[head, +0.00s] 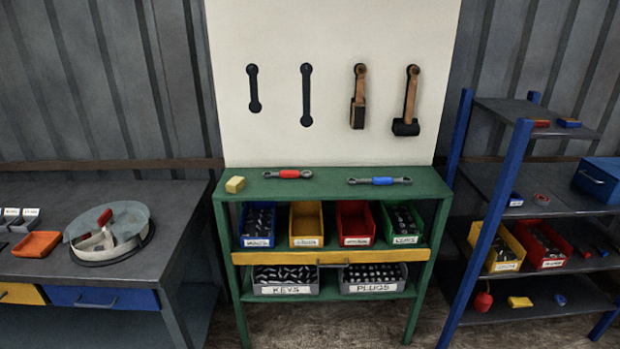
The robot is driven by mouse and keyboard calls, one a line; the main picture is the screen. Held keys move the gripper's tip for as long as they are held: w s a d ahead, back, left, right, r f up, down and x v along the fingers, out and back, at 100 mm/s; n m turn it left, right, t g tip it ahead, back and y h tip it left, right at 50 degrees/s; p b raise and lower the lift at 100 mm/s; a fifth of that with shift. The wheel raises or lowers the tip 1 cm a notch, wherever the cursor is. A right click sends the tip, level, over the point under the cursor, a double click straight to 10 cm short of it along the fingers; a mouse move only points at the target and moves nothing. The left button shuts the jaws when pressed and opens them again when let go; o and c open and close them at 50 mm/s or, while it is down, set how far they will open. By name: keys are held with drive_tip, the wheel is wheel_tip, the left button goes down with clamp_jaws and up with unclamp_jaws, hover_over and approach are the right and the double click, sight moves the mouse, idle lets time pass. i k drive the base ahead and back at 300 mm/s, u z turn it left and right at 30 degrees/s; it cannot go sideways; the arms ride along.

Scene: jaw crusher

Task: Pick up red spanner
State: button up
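The red spanner (288,174) lies flat on the top of the green shelf unit (335,186), left of its middle. It has a red grip and grey metal ends. A second spanner with a blue grip (380,181) lies to its right on the same top, apart from it. My gripper is not in the head view, so I cannot see where it is or whether it is open.
A white board (333,145) with hanging tools rises behind. A dark workbench (180,215) stands left and a blue-posted rack (487,230) right. Labelled bins fill the unit's lower shelves.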

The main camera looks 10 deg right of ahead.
sight(306, 173)
drive_tip(key=u, duration=0.2)
drive_tip(key=i, duration=0.85)
drive_tip(key=z, duration=1.55)
drive_tip(key=k, duration=0.1)
drive_tip(key=u, duration=2.95)
